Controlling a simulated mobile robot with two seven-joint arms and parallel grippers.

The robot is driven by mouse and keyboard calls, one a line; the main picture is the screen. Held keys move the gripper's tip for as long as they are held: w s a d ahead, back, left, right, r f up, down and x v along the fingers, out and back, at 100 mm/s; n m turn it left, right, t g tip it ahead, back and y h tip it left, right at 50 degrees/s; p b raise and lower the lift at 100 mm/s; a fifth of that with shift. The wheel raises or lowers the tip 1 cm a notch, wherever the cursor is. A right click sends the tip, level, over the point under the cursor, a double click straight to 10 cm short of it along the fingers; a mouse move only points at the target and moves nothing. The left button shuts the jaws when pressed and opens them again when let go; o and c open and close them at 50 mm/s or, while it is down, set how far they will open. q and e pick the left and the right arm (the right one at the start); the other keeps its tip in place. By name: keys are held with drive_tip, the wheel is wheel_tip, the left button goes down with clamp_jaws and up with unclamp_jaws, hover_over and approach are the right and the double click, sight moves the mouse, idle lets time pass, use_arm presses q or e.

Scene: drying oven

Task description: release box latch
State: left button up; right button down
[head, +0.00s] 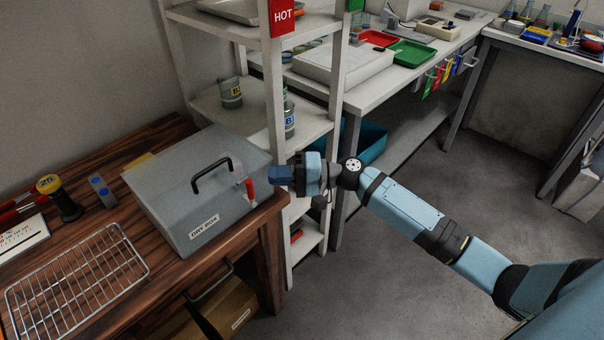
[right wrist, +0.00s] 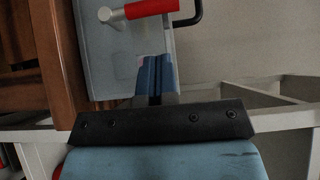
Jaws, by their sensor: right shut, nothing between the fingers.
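The grey dry box (head: 200,190) sits on the wooden bench with its lid down and a black handle (head: 212,172) on top. Its latch has a red grip (head: 250,190) on the right side of the box. In the right wrist view the red latch grip (right wrist: 152,9) shows at the top, on a metal lever. My right gripper (head: 272,174) is shut and empty, close to the right of the latch. In the wrist view its closed fingers (right wrist: 155,75) point at the box side below the red grip, and I cannot tell whether they touch. My left gripper is not seen.
A white shelf rack (head: 278,95) stands right behind the box and my right gripper. A wire rack (head: 78,280), a tape roll (head: 48,184) and a small blue-grey block (head: 101,190) lie on the bench to the left. The floor (head: 350,290) at right is clear.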

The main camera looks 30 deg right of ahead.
sight(251, 194)
drive_tip(key=shift+s+a, duration=0.35)
drive_tip(key=shift+a, duration=0.55)
drive_tip(key=shift+s+a, duration=0.35)
drive_tip(key=shift+a, duration=0.5)
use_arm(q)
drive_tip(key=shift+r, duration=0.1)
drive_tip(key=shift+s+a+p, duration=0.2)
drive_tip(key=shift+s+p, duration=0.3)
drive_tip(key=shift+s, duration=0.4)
use_arm(e)
drive_tip(key=shift+a+r+n+h, duration=0.15)
drive_tip(key=shift+n+h, duration=0.15)
